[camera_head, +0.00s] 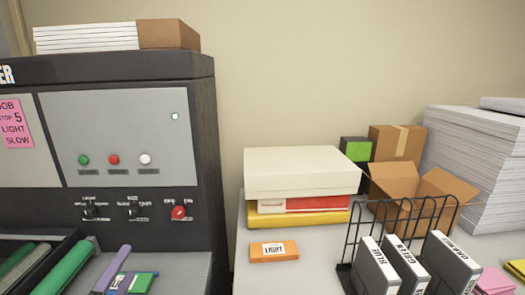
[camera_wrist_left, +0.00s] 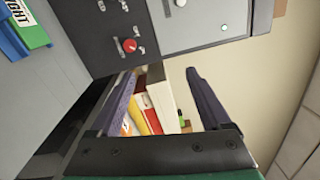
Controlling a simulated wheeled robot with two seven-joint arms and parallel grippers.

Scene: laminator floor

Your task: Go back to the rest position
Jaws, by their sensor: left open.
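My left gripper (camera_wrist_left: 160,76) shows in the left wrist view with two dark purple fingers spread apart and nothing between them. It is open and points past the laminator's panel edge toward stacked boxes behind. My right gripper is in neither view.
The laminator (camera_head: 150,115) fills the left. The orange LIGHT box (camera_head: 274,251), stacked cartons (camera_head: 302,170), a wire rack (camera_head: 448,207) with binders and paper stacks (camera_head: 470,160) crowd the table. Small blue and green boxes (camera_wrist_left: 28,22) lie on a grey surface.

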